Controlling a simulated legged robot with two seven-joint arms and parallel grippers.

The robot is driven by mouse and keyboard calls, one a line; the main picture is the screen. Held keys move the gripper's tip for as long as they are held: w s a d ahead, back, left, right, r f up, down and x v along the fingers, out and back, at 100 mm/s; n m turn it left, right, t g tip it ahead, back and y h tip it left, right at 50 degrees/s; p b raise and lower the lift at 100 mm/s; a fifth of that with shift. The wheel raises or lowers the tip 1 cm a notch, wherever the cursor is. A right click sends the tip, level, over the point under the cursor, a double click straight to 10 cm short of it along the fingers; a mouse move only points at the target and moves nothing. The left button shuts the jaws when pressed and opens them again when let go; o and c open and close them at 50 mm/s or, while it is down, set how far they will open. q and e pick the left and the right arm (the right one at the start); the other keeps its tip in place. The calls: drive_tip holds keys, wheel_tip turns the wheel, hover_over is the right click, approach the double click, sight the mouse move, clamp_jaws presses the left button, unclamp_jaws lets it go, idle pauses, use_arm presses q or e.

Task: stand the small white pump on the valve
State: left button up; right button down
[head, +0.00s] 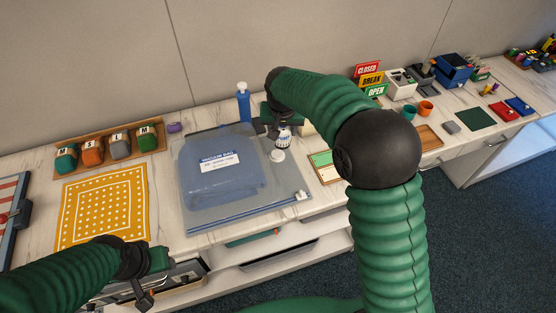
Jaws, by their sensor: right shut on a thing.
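A clear blue vacuum bag (242,206) with a white label (219,161) lies flat on the counter. Its valve (277,156) appears as a round white disc near the bag's right side. My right gripper (283,127) is shut on the small white pump (284,140), which has dark print. The pump is upright just above and slightly right of the valve; I cannot tell if they touch. The gripper's fingers are partly hidden by my own arm and the pump. My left gripper (151,277) is low at the counter's front edge, away from the bag; its opening is unclear.
A blue bottle (243,104) stands behind the bag. A yellow patterned cloth (104,205) and a wooden rack of colored rolls (108,150) are left. A green-and-white card tray (325,167) lies right of the bag, with signs (370,79) behind. Drawers below are open.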

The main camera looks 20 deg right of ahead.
drive_tip(key=shift+m+h, duration=0.4)
drive_tip(key=shift+m, duration=0.5)
drive_tip(key=x, duration=0.3)
drive_tip(key=a+b+x, duration=0.1)
drive_tip(key=x, duration=0.3)
drive_tip(key=w+a+b+x, duration=0.1)
drive_tip(key=x, duration=0.2)
drive_tip(key=shift+a+f, duration=0.15)
drive_tip(key=shift+f, duration=0.15)
drive_tip(key=shift+w+f, duration=0.15)
drive_tip(key=shift+f, duration=0.1)
drive_tip(key=c, duration=0.7)
unclamp_jaws()
drive_tip(key=shift+f, duration=0.1)
